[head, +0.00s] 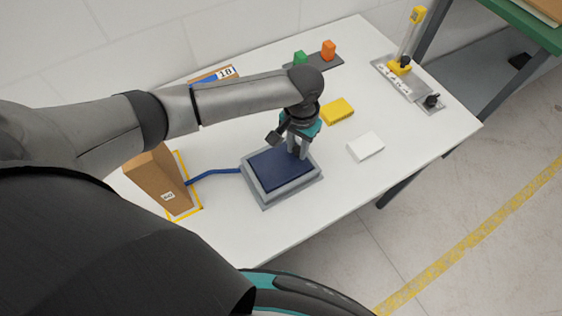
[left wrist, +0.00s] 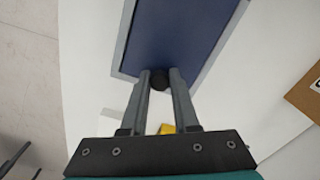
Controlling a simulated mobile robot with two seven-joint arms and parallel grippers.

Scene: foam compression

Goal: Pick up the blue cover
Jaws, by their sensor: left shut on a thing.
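The blue cover (head: 280,170) is a dark blue flat panel lying in a grey box (head: 266,203) near the front of the white table. It also shows in the left wrist view (left wrist: 183,35), with a round black knob (left wrist: 160,82) near its edge. My left gripper (head: 298,153) points down at the cover's far right side. Its two fingers are shut on the black knob, one on each side, as the left wrist view shows. The cover appears level with the box rim; any gap beneath it is hidden. My right gripper is not in view.
A brown box (head: 155,178) stands at the left, joined by a blue strip (head: 212,174) to the grey box. A yellow block (head: 337,111) and a white block (head: 366,146) lie to the right. A gauge stand (head: 402,77) is at the far right. The front right table is clear.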

